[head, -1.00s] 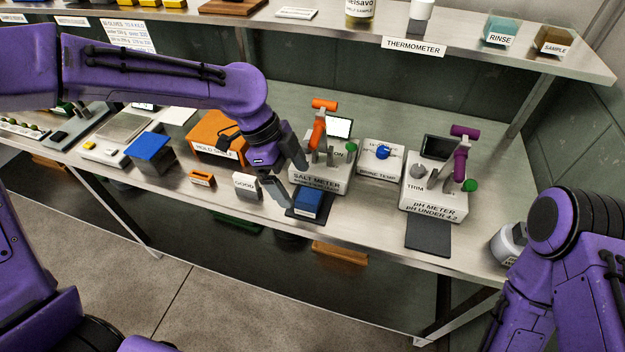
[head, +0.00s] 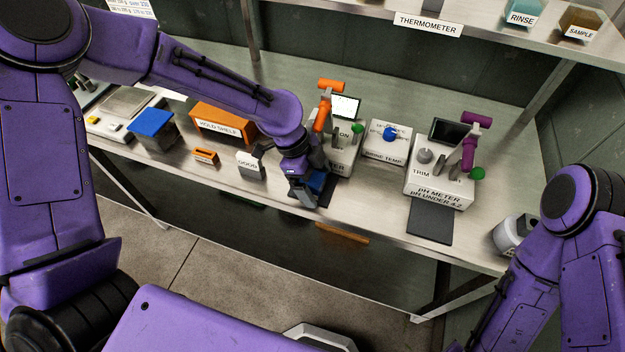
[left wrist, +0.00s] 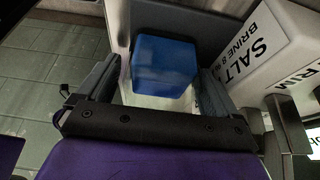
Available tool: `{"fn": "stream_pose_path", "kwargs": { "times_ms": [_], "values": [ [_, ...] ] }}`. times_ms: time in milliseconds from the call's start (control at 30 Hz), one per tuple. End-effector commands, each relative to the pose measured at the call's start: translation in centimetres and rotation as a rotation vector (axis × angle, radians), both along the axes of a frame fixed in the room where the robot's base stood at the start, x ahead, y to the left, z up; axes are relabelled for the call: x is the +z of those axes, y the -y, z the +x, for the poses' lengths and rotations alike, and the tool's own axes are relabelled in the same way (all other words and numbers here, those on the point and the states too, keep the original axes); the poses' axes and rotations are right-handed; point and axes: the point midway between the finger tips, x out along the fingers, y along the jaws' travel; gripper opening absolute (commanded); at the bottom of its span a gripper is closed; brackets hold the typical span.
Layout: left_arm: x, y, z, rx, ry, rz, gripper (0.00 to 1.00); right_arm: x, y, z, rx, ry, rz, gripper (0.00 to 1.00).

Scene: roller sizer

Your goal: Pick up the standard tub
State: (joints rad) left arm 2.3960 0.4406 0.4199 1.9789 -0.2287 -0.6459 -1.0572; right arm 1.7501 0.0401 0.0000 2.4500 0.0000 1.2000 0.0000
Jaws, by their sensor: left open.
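A small blue tub (head: 318,182), the only tub at my left gripper, sits on the dark pad in front of the salt meter (head: 338,158). No label on it is legible. My left gripper (head: 308,198) is low at the tub and hides part of it in the head view. In the left wrist view the blue tub (left wrist: 163,68) lies between the two open fingers of the gripper (left wrist: 158,85). The right gripper is out of view; only my right arm shows.
The salt meter's white body (left wrist: 275,45) stands close to the right finger in the wrist view. A GOOD block (head: 250,166), an orange box (head: 222,124) and a blue-topped box (head: 152,128) stand left. The pH meter (head: 437,185) stands right.

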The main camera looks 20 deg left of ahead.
Motion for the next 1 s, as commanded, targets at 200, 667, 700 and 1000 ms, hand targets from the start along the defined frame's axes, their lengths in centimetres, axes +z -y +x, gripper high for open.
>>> {"fn": "stream_pose_path", "kwargs": {
  "times_ms": [200, 667, 700, 1000],
  "values": [
    [0.0, 0.0, 0.0, -0.002, 0.001, 0.0, 0.68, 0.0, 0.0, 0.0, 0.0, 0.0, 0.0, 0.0],
    [0.5, 0.0, 0.0, -0.002, 0.001, 0.0, 0.29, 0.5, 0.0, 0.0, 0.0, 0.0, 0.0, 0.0],
    [0.8, 0.0, 0.0, -0.002, 0.001, 0.0, 0.29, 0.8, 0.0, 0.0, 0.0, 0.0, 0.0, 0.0],
    [2.0, -0.1, -3.4, -0.005, -0.001, 0.001, 0.29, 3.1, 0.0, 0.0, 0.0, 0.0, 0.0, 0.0]
  ]
}}
